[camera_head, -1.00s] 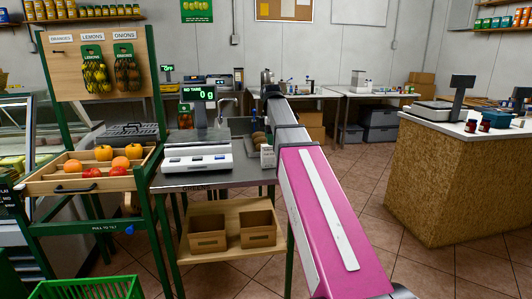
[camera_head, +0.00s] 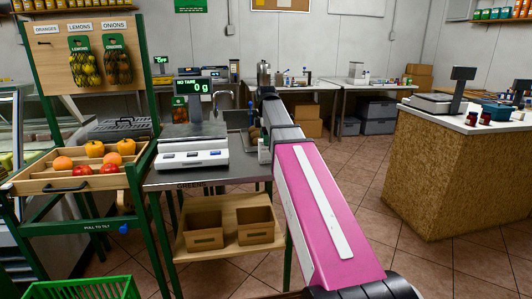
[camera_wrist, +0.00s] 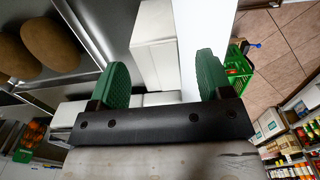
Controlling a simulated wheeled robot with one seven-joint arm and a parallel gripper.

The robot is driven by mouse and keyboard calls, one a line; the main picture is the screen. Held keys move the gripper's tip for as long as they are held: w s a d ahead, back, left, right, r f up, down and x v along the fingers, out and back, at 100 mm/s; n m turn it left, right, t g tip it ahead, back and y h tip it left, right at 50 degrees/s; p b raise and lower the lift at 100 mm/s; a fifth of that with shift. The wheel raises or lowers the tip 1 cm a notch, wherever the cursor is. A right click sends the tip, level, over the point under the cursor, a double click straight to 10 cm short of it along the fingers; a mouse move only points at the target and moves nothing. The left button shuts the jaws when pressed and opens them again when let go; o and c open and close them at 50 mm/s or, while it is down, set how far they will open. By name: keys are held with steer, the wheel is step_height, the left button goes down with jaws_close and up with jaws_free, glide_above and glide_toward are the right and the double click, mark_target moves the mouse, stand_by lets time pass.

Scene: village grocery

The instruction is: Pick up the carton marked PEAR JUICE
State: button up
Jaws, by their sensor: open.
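No lettering reading PEAR JUICE can be made out in either view. A white box-like thing (camera_wrist: 153,45) shows between and beyond my fingers in the wrist view; I cannot tell whether it is the carton. A small white thing (camera_head: 264,154) stands on the metal counter beside my arm in the head view, partly hidden by it. My gripper (camera_wrist: 160,72) has its two green fingers apart, with nothing visibly gripped. In the head view my pink and grey arm hides the gripper.
A weighing scale (camera_head: 193,153) stands on the metal counter (camera_head: 240,172), left of my arm. A wooden produce tray (camera_head: 75,184) is farther left, with a green basket (camera_head: 85,289) below. Large brown round things (camera_wrist: 45,42) lie left of my fingers. Open floor separates the counter from the right-hand counter (camera_head: 450,175).

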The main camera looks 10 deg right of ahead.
mark_target(266, 151)
step_height(266, 151, down, 4)
steer(key=shift+f, duration=0.1)
steer(key=c, duration=1.2)
steer(key=shift+c, duration=0.2)
